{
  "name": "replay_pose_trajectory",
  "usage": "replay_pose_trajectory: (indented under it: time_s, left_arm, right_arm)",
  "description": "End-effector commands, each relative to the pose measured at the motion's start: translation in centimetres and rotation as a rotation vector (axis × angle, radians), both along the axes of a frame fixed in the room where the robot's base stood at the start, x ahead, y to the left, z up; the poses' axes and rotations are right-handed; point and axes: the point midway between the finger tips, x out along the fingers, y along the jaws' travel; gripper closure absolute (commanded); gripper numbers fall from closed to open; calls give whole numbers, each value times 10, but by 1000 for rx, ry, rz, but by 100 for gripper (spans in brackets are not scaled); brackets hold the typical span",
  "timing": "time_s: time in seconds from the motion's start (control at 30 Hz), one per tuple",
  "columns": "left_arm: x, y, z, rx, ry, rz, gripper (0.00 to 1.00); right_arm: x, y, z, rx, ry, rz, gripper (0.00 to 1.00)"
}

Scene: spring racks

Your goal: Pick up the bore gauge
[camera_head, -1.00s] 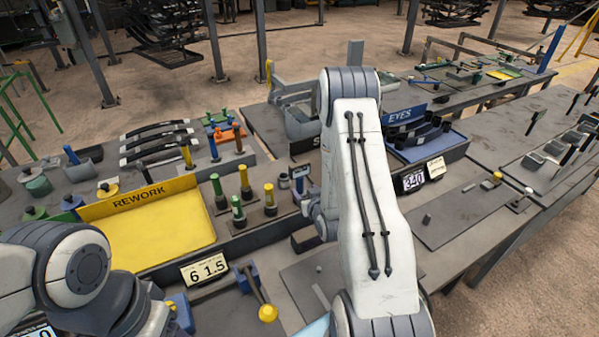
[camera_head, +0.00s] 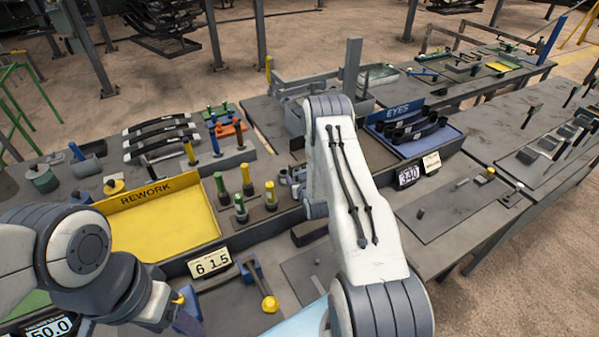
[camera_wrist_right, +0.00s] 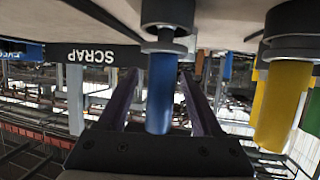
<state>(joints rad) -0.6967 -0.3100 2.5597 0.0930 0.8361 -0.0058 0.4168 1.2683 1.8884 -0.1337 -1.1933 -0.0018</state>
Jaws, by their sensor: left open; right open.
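In the right wrist view, which looks upside down, a gauge with a blue cylindrical handle (camera_wrist_right: 160,92) and a grey collar stands between the two dark fingers of my right gripper (camera_wrist_right: 160,78). It appears to be the bore gauge, though no label on it shows. The fingers are open, one on each side of the handle, with gaps. In the head view my right arm hides most of this place. My left gripper (camera_head: 184,308) is at the lower left, partly behind its own arm, away from the gauges.
Yellow-handled gauges (camera_wrist_right: 284,105) stand close beside the blue one. Green-handled gauges (camera_head: 240,207) stand left of my right arm. A yellow REWORK tray (camera_head: 165,226) lies further left, a blue EYES tray (camera_head: 445,134) to the right. A SCRAP sign (camera_wrist_right: 98,55) is nearby.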

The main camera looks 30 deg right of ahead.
Motion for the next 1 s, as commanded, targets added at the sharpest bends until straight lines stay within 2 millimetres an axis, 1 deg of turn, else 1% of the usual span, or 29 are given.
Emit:
replay_pose_trajectory:
  time_s: [0.1, 0.27, 0.3, 0.37, 0.4, 0.47, 0.5, 0.83, 1.0]
  left_arm:
    - [0, 0, 2, 0, 0, 0, 34]
    - [0, 0, 1, 1, 1, 0, 34]
    - [0, 0, 1, 1, 1, 0, 34]
    - [0, 0, 1, 1, 1, 0, 34]
    - [0, 0, 1, 1, 1, 0, 34]
    - [0, 0, 1, 1, 1, 0, 34]
    - [0, 0, 1, 1, 1, 0, 34]
    - [0, 0, 0, 0, 0, 0, 34]
    - [0, 0, -6, 0, 0, 0, 34]
  right_arm:
    - [3, -1, -2, 0, 1, 0, 33]
    - [3, -1, -2, 0, 1, 0, 33]
    - [3, -1, -2, 0, 1, 0, 37]
    - [3, -1, -2, 0, 1, 0, 60]
    - [3, -1, -2, 0, 0, 0, 75]
    - [3, -1, -2, 0, 0, 0, 98]
    - [3, -1, -2, 0, 0, 0, 100]
    - [4, -1, 0, -1, -2, 0, 100]
    - [4, -1, 8, -1, -5, 0, 100]
